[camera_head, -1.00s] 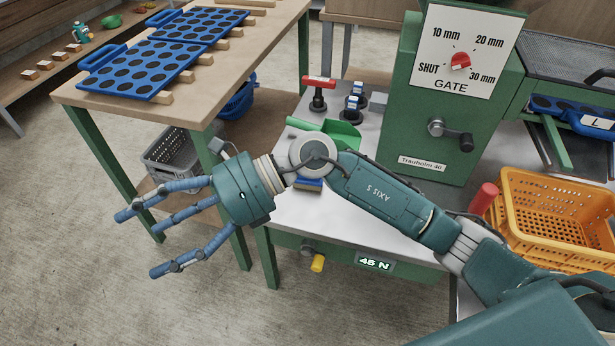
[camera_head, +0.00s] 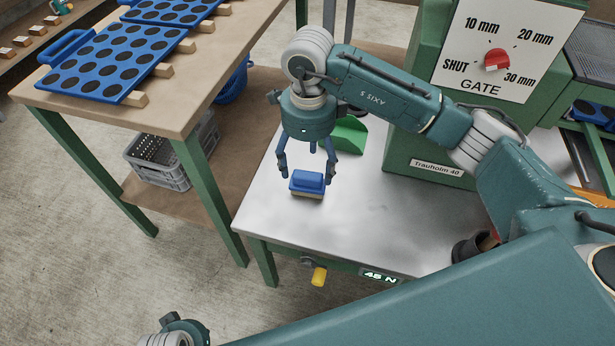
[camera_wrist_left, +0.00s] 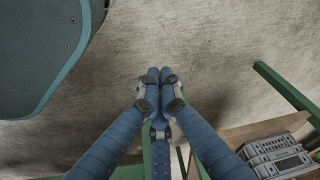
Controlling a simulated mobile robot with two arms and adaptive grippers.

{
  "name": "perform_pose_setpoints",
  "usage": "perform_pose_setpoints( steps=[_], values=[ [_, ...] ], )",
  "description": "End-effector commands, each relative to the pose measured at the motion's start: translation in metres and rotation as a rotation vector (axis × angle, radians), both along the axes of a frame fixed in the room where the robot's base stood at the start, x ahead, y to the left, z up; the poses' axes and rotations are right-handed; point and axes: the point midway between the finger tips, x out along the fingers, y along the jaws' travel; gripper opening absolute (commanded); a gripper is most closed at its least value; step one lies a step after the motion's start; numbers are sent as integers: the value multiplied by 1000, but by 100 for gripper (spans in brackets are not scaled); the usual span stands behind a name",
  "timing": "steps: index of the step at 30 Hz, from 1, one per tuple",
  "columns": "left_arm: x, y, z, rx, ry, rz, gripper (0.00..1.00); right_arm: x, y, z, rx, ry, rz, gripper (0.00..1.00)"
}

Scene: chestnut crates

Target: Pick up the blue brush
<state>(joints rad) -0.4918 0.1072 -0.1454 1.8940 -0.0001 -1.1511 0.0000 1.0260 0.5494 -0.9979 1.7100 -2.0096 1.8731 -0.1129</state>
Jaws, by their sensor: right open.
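The blue brush (camera_head: 308,181) has a blue block handle and a pale yellowish lower edge. It lies on the metal work surface (camera_head: 345,225) beside the green machine. My right gripper (camera_head: 306,172) points down over the brush, with its fingers open and spread around the brush's far side. I cannot tell whether any finger touches it. The left wrist view shows my left gripper (camera_wrist_left: 160,78) with its fingertips together and nothing visible between them; the brush is not in that view. In the head view only part of my left arm shows at the bottom edge.
A green scoop-like item (camera_head: 350,135) lies just behind my right gripper. The green machine (camera_head: 430,135) with its gate dial (camera_head: 497,60) stands to the right. A wooden table with blue trays (camera_head: 110,60) is at the left, a grey crate (camera_head: 160,160) below. The front work surface is clear.

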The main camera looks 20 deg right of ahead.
Motion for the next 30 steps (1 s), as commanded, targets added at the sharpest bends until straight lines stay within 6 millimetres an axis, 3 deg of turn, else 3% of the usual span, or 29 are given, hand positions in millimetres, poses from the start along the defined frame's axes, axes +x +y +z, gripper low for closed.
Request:
perform_pose_setpoints(
  steps=[18,27,30],
  values=[
    [5,0,32,-1,-17,3,0,-1,5,-74,3,1,0,73],
    [4,0,34,-1,-17,3,0,0,4,-77,3,-1,0,73],
    [5,0,34,-1,-17,3,0,0,4,-77,3,-1,0,53]
  ],
)
